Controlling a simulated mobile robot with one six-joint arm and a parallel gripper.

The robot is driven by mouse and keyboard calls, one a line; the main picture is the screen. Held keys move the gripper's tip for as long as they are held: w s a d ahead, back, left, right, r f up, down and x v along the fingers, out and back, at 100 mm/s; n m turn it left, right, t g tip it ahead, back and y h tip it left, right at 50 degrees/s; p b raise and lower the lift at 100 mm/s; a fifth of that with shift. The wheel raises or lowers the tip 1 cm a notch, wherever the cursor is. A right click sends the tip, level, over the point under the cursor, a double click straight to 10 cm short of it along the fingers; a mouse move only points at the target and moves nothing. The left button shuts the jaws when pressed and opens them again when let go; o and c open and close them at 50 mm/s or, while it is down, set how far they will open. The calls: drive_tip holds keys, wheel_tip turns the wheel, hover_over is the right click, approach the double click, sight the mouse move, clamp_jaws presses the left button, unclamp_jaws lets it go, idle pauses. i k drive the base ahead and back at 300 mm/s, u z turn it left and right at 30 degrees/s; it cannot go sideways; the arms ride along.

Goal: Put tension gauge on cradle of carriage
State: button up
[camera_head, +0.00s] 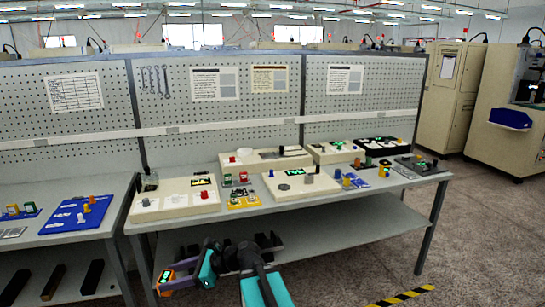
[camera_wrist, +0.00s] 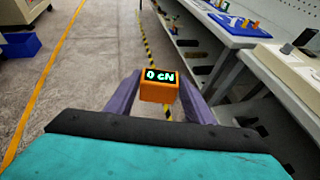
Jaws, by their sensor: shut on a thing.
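The tension gauge (camera_wrist: 160,91) is a small orange block with a dark display reading "0 cN" in the wrist view. My gripper (camera_wrist: 158,84) is shut on it, with one purple finger on each side. In the head view the gauge (camera_head: 165,276) and my gripper (camera_head: 172,283) are low, in front of the workbench and below its top. The gauge is clear of the bench. I cannot tell which device on the bench is the carriage, and no cradle can be made out at this size.
The workbench top (camera_head: 340,197) holds several cream boxes, a yellow plate (camera_head: 243,202) and a dark grey unit (camera_head: 416,163). A left bench (camera_head: 60,238) carries a blue plate (camera_head: 75,214). A pegboard (camera_head: 220,115) stands behind. The floor at right is open.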

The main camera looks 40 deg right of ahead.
sight(269, 154)
drive_tip(key=u, duration=0.05)
drive_tip(key=i, duration=1)
drive_tip(key=z, duration=0.05)
